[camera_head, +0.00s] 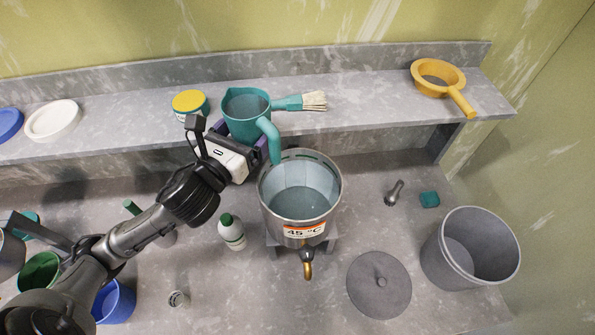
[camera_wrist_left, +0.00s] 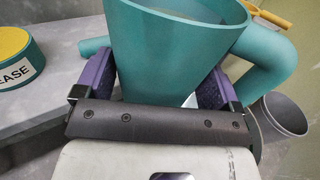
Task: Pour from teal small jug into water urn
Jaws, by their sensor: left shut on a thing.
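The teal small jug (camera_head: 246,118) is upright or nearly so, above and to the back left of the water urn, with its handle toward the urn. My left gripper (camera_head: 250,145) is shut on the jug's body; in the left wrist view the purple finger pads of the gripper (camera_wrist_left: 165,88) press both sides of the jug (camera_wrist_left: 175,45). The water urn (camera_head: 299,215) is a round steel vessel, open at the top, with a "45 °C" label and a tap at the front. Liquid seems to show inside it. My right gripper is not in view.
On the back shelf are a yellow-lidded tub (camera_head: 190,103), a teal-handled brush (camera_head: 302,101) and a yellow strainer (camera_head: 438,78). A white bottle (camera_head: 231,232) stands left of the urn. A grey lid (camera_head: 379,284) and a grey pail (camera_head: 440,255) are to its right.

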